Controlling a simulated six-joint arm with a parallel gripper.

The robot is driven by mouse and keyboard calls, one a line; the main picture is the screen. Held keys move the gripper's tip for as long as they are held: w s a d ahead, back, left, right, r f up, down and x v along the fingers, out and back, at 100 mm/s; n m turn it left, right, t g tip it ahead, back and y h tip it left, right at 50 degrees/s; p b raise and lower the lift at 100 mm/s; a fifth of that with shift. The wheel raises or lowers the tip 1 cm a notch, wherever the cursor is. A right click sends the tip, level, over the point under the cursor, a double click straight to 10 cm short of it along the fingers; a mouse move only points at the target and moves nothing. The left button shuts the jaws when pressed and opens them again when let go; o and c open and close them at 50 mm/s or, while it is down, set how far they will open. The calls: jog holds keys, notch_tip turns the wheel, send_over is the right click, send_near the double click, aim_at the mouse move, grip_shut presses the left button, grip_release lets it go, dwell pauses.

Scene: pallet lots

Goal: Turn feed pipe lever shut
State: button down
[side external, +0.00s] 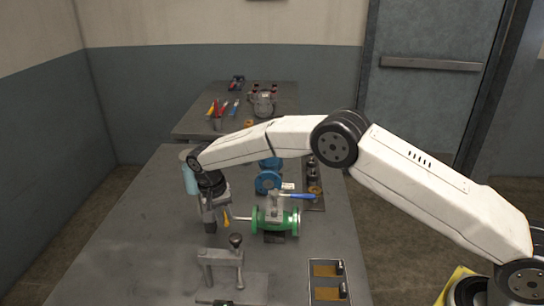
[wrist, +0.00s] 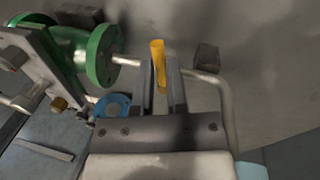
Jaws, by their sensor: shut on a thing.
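The green flanged valve (side external: 275,219) stands on the near table, with a blue-handled lever (side external: 299,196) above it. A thin pipe runs left from its flange toward a yellow lever (side external: 227,218). My gripper (side external: 213,226) points down at this yellow lever, left of the valve. In the wrist view the yellow lever (wrist: 158,60) stands between the two fingers of my gripper (wrist: 160,72), which are shut on it. The green flange (wrist: 102,55) and the thin pipe are just left of the fingers there.
A grey clamp-like fixture (side external: 221,258) stands in front of my gripper. A tray with tan compartments (side external: 328,298) is at the front right. A blue pump-like part (side external: 268,181) is behind the valve. The table's left side is clear.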

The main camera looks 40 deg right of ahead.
jog(key=shift+a+m, duration=0.1)
jog(key=shift+m, duration=0.4)
jog(key=c, duration=0.7)
grip_release()
jog(key=shift+o, duration=0.2)
jog(key=shift+w, duration=0.1)
notch_tip(320, 180, up, 12)
jog(key=shift+w+a, duration=0.25)
jog(key=shift+a, duration=0.15)
